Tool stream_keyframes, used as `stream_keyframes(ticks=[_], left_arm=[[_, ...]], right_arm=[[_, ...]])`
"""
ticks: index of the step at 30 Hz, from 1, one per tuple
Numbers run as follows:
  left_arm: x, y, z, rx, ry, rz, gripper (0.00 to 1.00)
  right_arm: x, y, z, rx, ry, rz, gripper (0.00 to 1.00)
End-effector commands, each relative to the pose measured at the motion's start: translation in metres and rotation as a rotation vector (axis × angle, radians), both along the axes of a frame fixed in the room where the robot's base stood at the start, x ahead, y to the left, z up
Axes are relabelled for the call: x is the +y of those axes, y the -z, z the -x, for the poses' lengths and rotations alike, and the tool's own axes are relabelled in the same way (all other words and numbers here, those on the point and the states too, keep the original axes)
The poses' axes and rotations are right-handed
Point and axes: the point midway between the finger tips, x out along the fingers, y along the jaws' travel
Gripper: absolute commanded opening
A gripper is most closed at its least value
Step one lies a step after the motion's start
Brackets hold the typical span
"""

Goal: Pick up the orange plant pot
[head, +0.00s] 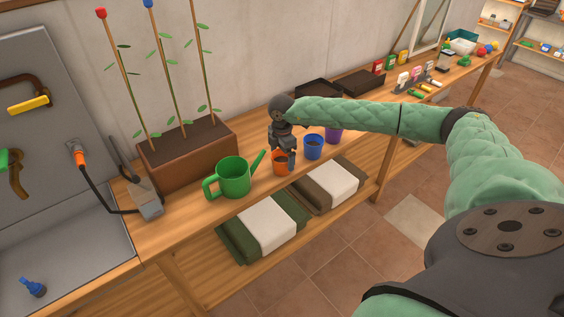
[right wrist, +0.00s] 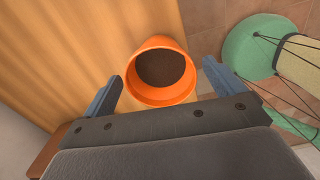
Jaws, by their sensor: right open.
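The orange plant pot (head: 281,167) stands upright on the wooden table, partly hidden by my right gripper in the head view. In the right wrist view the orange pot (right wrist: 161,72) shows its rim and dark soil from above. My right gripper (head: 291,158) is right over the pot. Its two blue-grey fingers are open, and in the right wrist view the gripper (right wrist: 166,90) has one finger on each side of the pot's near rim. I cannot tell whether a finger touches the pot. My left gripper is not in view.
A green watering can (head: 233,178) stands left of the pot. A blue pot (head: 313,147) and a purple pot (head: 334,135) stand close to its right. A brown planter (head: 187,158) with staked plants is behind left. The table's front edge is near.

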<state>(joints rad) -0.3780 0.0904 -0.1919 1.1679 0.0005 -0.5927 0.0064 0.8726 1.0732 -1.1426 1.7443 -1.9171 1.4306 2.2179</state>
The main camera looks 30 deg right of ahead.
Motion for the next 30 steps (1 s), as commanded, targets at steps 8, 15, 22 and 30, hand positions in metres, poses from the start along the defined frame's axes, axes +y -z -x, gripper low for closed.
stream_keyframes(ticks=[8,15,22,30], left_arm=[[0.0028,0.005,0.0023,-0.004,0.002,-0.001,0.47],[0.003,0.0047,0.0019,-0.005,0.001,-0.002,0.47],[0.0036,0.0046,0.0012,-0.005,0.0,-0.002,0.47],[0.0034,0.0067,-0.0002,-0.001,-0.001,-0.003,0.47]], right_arm=[[-0.0003,0.0063,0.0003,0.001,0.001,0.0,0.94],[-0.0001,0.0059,0.0002,0.0,0.0,0.0,0.67],[-0.0001,0.0054,0.0,0.0,0.0,0.0,0.42],[0.0,0.0019,-0.0004,-0.001,0.0,0.0,0.42]])
